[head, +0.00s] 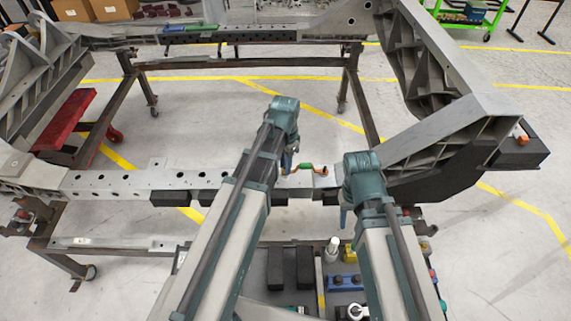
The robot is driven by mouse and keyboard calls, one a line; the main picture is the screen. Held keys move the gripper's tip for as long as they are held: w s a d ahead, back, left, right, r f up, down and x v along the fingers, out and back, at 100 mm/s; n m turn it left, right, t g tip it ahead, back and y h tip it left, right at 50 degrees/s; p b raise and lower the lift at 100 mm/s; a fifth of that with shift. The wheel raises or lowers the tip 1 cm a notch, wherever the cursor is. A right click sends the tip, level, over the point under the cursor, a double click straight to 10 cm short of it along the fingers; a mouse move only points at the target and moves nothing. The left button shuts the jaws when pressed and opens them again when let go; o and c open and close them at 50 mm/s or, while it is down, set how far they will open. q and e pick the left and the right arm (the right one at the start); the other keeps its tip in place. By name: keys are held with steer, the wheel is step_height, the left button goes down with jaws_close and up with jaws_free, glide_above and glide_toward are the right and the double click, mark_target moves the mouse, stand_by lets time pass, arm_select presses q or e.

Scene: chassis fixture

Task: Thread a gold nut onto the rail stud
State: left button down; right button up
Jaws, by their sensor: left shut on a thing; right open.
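My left gripper (287,164) is at the near chassis rail (130,181), just left of a small green and orange piece (306,167) on or just above the rail. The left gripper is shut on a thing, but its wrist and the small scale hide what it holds. I cannot make out a gold nut or the rail stud at this size. My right gripper (344,217) is open, in front of the rail and right of the left one, mostly hidden under its wrist.
A dark parts tray (255,268) below holds black blocks (275,268), a blue part (342,282) and a white bottle-like item (332,248). The angled grey chassis arm (440,128) rises close to my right wrist.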

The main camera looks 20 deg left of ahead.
arm_select(q)
steer(key=m, duration=0.9)
steer(key=shift+f+m, duration=0.1)
steer(key=shift+m, duration=0.3)
steer(key=c, duration=0.7)
jaws_free()
step_height(320, 180, up, 9)
steer(key=p, duration=0.8)
steer(key=shift+p, duration=0.4)
